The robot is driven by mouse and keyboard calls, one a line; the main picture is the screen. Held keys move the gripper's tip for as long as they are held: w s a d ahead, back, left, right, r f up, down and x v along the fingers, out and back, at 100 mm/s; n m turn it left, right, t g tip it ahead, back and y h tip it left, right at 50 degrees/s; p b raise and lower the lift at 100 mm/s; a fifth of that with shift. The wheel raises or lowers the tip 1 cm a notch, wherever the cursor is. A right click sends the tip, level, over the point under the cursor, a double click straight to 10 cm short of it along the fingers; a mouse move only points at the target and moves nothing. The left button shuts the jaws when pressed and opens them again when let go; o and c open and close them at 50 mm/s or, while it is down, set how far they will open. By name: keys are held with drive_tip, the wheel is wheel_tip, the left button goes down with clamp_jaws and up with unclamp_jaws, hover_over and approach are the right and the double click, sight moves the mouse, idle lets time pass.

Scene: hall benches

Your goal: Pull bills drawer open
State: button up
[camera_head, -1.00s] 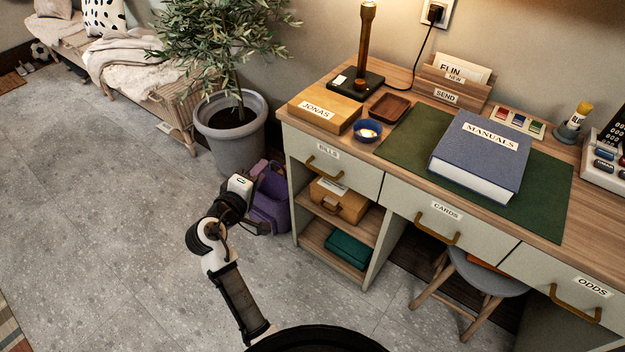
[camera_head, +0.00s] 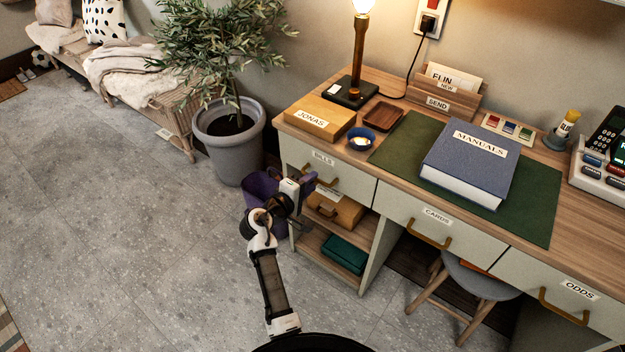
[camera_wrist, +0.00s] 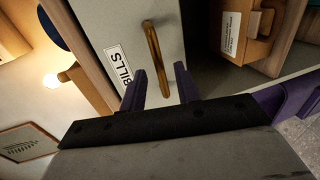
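The bills drawer (camera_head: 352,185) is the left drawer of the desk, with a pale front that looks closed. Its "BILLS" label shows in the wrist view (camera_wrist: 118,66), next to its brass bar handle (camera_wrist: 156,50). My gripper (camera_wrist: 160,82) is open in front of the drawer. Its two dark fingers stand apart, with the near end of the handle between or just beyond their tips. I cannot tell whether they touch the handle.
The cards drawer (camera_head: 440,225) is to the right.

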drive_tip(key=shift+x, duration=0.9)
drive_tip(key=shift+c, duration=0.3)
clamp_jaws()
